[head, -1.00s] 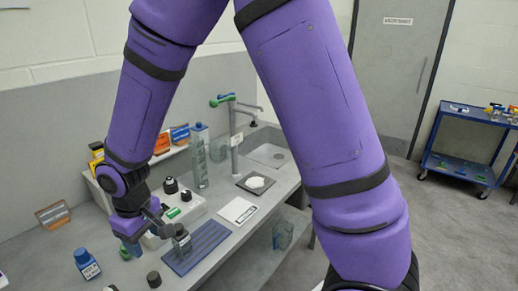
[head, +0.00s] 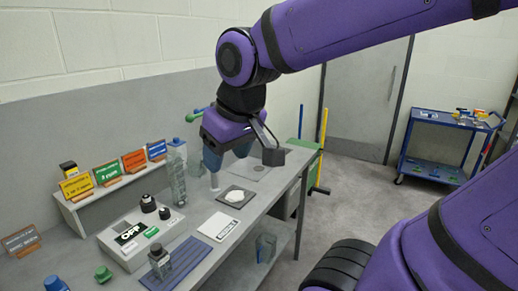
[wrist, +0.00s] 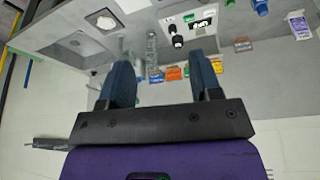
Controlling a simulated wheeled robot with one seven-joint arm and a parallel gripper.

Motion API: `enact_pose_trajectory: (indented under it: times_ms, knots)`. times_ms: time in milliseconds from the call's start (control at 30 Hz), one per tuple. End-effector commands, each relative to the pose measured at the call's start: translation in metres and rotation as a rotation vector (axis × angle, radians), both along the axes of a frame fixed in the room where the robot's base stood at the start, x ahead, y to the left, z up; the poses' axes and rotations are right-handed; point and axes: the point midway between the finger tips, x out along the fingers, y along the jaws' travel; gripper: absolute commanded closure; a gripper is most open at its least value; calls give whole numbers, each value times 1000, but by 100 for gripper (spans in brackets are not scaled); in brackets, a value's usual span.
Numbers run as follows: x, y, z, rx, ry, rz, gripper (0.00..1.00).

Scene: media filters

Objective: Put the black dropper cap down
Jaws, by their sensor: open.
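My gripper (head: 227,158) is raised above the far part of the bench, over the sink side. In the wrist view its two blue fingers are apart with nothing between them (wrist: 162,72). A small clear bottle (head: 161,266) with a dark top stands on the blue ribbed mat (head: 190,262), well away from my gripper. I cannot tell whether that top is the black dropper cap. Two black knob-like pieces (head: 148,203) sit on the white box marked OFF (head: 118,253); they also show in the wrist view (wrist: 177,41). No separate loose black cap is clear.
A tall clear bottle (head: 177,175) and a tap stand near my gripper. A dark square plate with a white dish (head: 234,196) and a white card (head: 218,226) lie on the bench. Coloured signs (head: 133,160) line a shelf by the wall. A green cap (head: 103,274) is front left.

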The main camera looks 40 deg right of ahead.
Motion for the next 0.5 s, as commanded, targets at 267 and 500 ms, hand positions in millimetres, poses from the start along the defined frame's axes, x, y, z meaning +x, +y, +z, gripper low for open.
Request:
enact_pose_trajectory:
  times_ms: [267, 500]
  knots:
    - [-48, -23, 16, 24, -74, -81, 42]
    - [-56, -26, 17, 29, -84, -92, 42]
